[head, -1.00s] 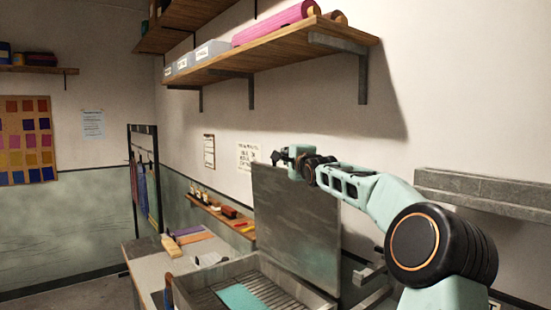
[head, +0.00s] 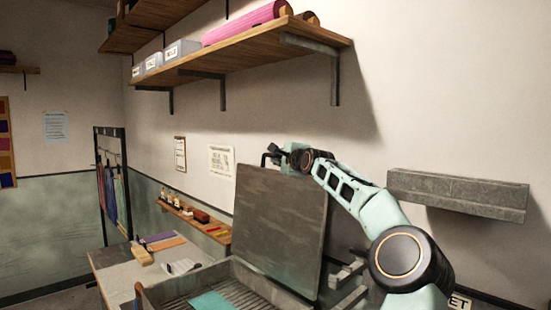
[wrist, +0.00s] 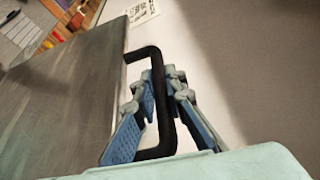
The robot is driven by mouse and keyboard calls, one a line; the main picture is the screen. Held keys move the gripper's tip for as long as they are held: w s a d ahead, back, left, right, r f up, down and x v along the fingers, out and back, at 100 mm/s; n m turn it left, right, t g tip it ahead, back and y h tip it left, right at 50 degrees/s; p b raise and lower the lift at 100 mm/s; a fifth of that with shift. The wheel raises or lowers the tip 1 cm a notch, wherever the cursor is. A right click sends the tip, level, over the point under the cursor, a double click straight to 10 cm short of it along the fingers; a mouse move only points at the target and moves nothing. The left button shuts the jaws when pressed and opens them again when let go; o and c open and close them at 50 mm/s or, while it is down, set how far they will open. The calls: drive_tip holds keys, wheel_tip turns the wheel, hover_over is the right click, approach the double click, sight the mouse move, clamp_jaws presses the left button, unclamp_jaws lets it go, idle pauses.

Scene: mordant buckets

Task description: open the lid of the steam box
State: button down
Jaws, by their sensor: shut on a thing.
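The steam box (head: 152,297) is a grey metal box at the bottom of the head view, with a slatted rack and a teal cloth (head: 213,303) inside. Its dark grey lid (head: 280,225) stands raised, close to upright, at the box's back edge, so the box is open. My gripper (head: 277,156) is at the lid's top edge. In the wrist view the lid (wrist: 70,85) fills the left side. Its black bar handle (wrist: 157,70) runs between the blue-padded fingers of my gripper (wrist: 162,105), which is shut on it. The lid's hinge side is mostly hidden.
A wooden shelf (head: 240,61) with boxes and a pink roll overhangs the wall. A grey wall ledge (head: 457,193) is at the right. A bench (head: 110,263) with a brush and cloths is left of the box. A low narrow shelf (head: 195,217) holds small items.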

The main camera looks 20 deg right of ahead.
drive_tip(key=shift+a+r, duration=0.1)
drive_tip(key=shift+r, duration=0.1)
drive_tip(key=c, duration=2)
unclamp_jaws()
drive_tip(key=shift+a, duration=0.1)
drive_tip(key=shift+o, duration=0.2)
drive_tip(key=shift+f, duration=0.15)
drive_tip(key=shift+s, duration=0.1)
drive_tip(key=s, duration=1.1)
drive_tip(key=shift+s+a+r, duration=0.35)
drive_tip(key=shift+s+r, duration=0.05)
drive_tip(key=shift+r, duration=0.05)
